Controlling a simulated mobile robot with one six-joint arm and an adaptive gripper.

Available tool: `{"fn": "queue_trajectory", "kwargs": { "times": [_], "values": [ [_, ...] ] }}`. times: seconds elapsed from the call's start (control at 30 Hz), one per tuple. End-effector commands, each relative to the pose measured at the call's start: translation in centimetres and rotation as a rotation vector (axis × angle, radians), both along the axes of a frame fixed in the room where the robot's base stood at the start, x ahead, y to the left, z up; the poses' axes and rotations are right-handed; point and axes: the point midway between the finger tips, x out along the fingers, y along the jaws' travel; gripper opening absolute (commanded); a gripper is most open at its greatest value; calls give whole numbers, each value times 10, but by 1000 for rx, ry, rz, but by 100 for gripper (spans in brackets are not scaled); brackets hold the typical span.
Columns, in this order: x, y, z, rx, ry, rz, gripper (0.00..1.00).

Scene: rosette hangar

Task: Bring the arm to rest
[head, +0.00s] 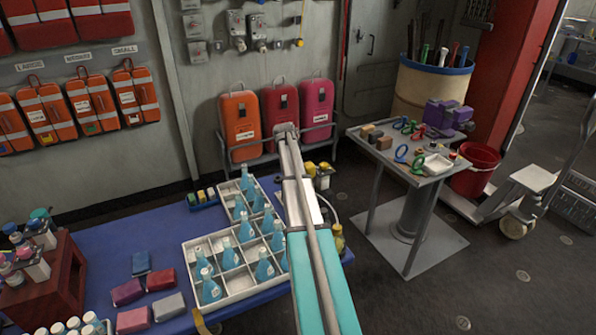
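My arm (318,265) reaches up from the bottom edge through the middle of the head view. Its teal section leads into a pale grey section that ends in a grey block (286,129) in front of the suitcases. I cannot make out any gripper fingers, so whether my gripper is open or holds anything does not show. The arm passes over the right end of the blue table (95,240) and hides part of what stands there.
A white divided crate (240,290) holds several blue bottles. A dark red rack (55,290) stands at left. Orange and pink cases (240,122) stand by the wall. At right are a small grey table (420,178) with tools, a drum (425,92) and a red bucket (477,170).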

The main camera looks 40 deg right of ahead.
Motion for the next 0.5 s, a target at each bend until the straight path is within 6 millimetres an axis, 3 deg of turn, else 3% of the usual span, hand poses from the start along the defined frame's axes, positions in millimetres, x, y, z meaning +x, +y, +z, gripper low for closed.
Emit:
{"fn": "queue_trajectory", "kwargs": {
  "times": [0.03,0.13,0.5],
  "values": [
    [0,-1,0,0,1,0,27],
    [-1,-1,0,0,3,-2,46],
    [-4,-2,0,0,5,-3,46]
  ]
}}
